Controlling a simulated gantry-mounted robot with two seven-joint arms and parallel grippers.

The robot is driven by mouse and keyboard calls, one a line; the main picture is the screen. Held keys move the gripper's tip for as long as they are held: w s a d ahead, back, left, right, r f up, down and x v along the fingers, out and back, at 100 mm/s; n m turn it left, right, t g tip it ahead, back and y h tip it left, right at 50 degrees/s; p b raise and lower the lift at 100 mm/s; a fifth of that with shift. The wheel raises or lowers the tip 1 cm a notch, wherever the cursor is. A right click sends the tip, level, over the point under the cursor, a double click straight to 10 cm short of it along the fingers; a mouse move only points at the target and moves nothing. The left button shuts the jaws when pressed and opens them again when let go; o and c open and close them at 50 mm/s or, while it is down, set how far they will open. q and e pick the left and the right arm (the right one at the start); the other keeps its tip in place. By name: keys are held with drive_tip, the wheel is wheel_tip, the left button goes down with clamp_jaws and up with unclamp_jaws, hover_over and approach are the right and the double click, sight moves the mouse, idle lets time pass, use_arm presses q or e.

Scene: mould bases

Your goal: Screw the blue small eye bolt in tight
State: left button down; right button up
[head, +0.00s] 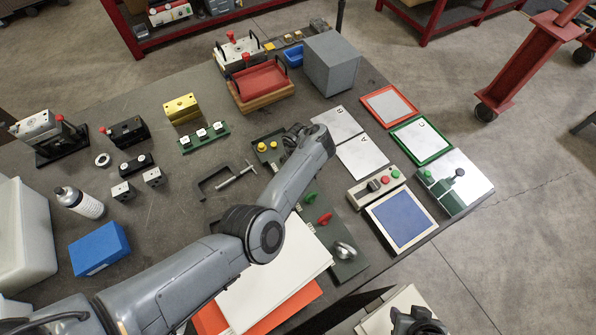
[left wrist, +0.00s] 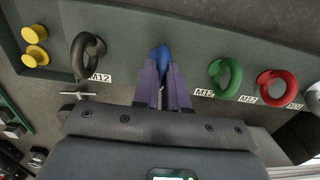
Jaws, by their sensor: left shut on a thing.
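The blue small eye bolt (left wrist: 161,53) stands in the dark green rack plate (left wrist: 120,30), between the black and green eye bolts, in the left wrist view. My left gripper (left wrist: 162,80) is shut on it, with both purple fingers around its ring. The fingers hide most of the bolt, so its thread and seat cannot be seen. In the head view my left arm covers the blue bolt and most of the gripper. A dark part at the bottom edge of the head view looks like my right arm, but its fingers cannot be made out.
Next to the blue bolt stand a black eye bolt (left wrist: 88,53), a green eye bolt (left wrist: 225,76) and a red eye bolt (left wrist: 278,87). A silver eye bolt (head: 345,250) and yellow knobs (left wrist: 35,45) share the rack. A clamp (head: 228,180) lies nearby.

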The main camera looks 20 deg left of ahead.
use_arm(q)
drive_tip(key=shift+r, duration=0.15)
use_arm(e)
drive_tip(key=shift+r, duration=0.15)
use_arm(q)
drive_tip(key=shift+r+p, duration=1.9)
use_arm(e)
wheel_tip(320, 180, up, 4)
drive_tip(key=shift+d+f, duration=0.1)
drive_tip(key=shift+f, duration=0.15)
